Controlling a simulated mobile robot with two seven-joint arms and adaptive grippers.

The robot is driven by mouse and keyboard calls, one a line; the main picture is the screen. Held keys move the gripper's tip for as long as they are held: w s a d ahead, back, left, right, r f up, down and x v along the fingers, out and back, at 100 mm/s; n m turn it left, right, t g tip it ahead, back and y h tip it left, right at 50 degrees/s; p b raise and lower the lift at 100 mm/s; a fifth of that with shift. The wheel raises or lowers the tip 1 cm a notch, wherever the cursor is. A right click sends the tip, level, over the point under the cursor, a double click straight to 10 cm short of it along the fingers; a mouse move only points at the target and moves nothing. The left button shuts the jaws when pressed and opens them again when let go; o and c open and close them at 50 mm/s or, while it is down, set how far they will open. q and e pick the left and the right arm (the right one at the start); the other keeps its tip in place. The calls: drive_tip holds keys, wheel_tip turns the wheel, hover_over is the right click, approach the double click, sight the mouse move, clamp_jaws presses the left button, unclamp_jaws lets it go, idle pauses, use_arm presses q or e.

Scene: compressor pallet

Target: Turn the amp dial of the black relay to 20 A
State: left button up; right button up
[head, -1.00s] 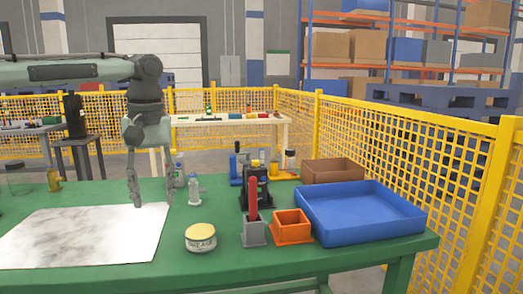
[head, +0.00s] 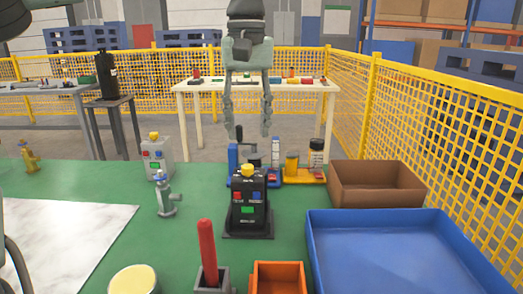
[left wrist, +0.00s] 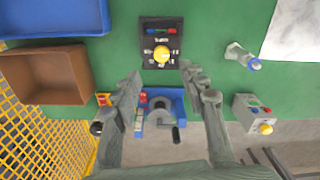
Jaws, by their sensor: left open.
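The black relay (head: 248,212) stands upright on the green table, with a yellow dial (head: 248,170) on top and small red, blue and green parts on its front. In the left wrist view the relay (left wrist: 146,35) is seen from above, its yellow dial (left wrist: 161,55) ringed by white marks too small to read. My left gripper (head: 249,133) is open and empty, pointing down, above the dial and apart from it. In the left wrist view its fingertips (left wrist: 161,72) lie either side of the dial's line, short of it. My right gripper is not in view.
A grey relay (head: 158,163) and a small grey fitting (head: 167,196) stand left. In front are a grey holder with a red handle (head: 207,250) and an orange bin (head: 278,268). Brown (head: 375,190) and blue (head: 395,222) trays stand right.

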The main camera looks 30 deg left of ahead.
sight(248, 166)
use_arm(q)
drive_tip(key=f, duration=0.6)
drive_tip(key=shift+s+f, duration=0.1)
drive_tip(key=shift+s, duration=0.2)
drive_tip(key=shift+f, duration=0.55)
drive_tip(key=shift+w, duration=0.1)
drive_tip(key=c, duration=0.7)
clamp_jaws()
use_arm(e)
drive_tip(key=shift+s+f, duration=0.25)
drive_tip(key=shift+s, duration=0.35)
